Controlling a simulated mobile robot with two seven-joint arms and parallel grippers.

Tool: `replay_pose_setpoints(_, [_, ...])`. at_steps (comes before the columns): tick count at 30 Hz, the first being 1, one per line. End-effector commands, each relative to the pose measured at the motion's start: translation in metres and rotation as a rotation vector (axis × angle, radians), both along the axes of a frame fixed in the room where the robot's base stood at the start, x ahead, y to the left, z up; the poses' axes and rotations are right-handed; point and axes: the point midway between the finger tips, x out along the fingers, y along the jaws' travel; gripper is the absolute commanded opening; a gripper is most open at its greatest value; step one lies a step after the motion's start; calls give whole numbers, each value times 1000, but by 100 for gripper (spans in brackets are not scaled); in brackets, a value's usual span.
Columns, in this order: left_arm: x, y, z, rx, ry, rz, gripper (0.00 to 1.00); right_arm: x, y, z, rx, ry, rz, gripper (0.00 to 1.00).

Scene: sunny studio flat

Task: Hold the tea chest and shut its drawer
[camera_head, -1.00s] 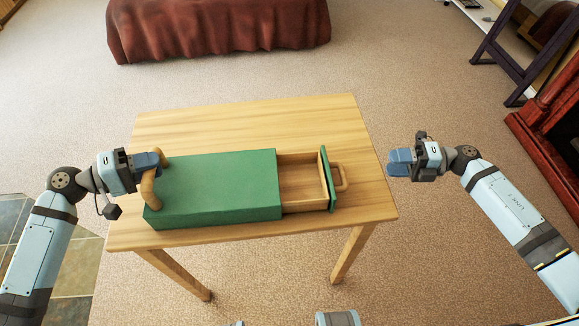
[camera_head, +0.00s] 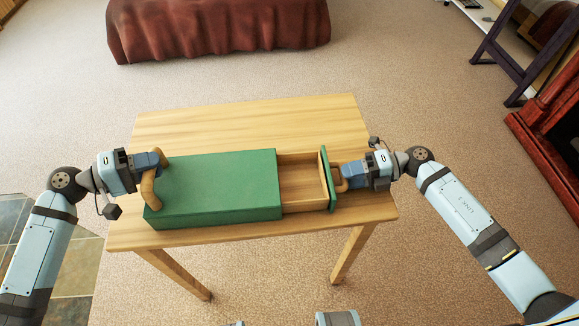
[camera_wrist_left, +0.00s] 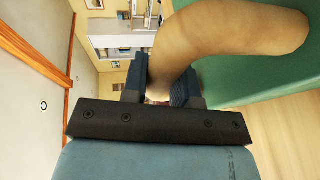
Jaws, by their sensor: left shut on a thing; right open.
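The green tea chest (camera_head: 215,188) lies on the wooden table. Its drawer (camera_head: 303,184) sticks out on the right side, pulled well out and empty inside. The drawer has a green front (camera_head: 329,178) with a wooden handle (camera_head: 341,187), partly hidden by my right gripper. My left gripper (camera_head: 160,160) is shut on the curved wooden side handle (camera_head: 149,186) at the chest's left end. The left wrist view shows that handle (camera_wrist_left: 225,35) between the fingers. My right gripper (camera_head: 345,176) is open at the drawer handle; whether it touches it I cannot tell.
The table (camera_head: 245,109) has bare room behind the chest and a narrow strip in front. A bed or couch with a red-brown cover (camera_head: 218,25) stands far back. A dark wooden frame (camera_head: 520,55) and a red cabinet (camera_head: 552,140) stand at the right.

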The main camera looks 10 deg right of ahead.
Motion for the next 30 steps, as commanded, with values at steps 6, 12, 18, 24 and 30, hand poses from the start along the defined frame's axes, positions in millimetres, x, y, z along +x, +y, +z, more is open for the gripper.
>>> replay_pose_setpoints(6, [0,0,0,0,0,-1,6,0,4,-1,0,1,-1,42])
replay_pose_setpoints(12, [0,0,0,0,0,-1,6,0,4,-1,0,1,-1,26])
replay_pose_setpoints(18, [0,0,0,0,1,-1,6,0,4,-1,0,1,-1,0])
replay_pose_setpoints(24, [0,0,0,0,0,-1,6,1,16,-1,1,0,-1,0])
replay_pose_setpoints(30, [0,-1,0,0,0,-2,6,2,66,-1,1,-1,1,0])
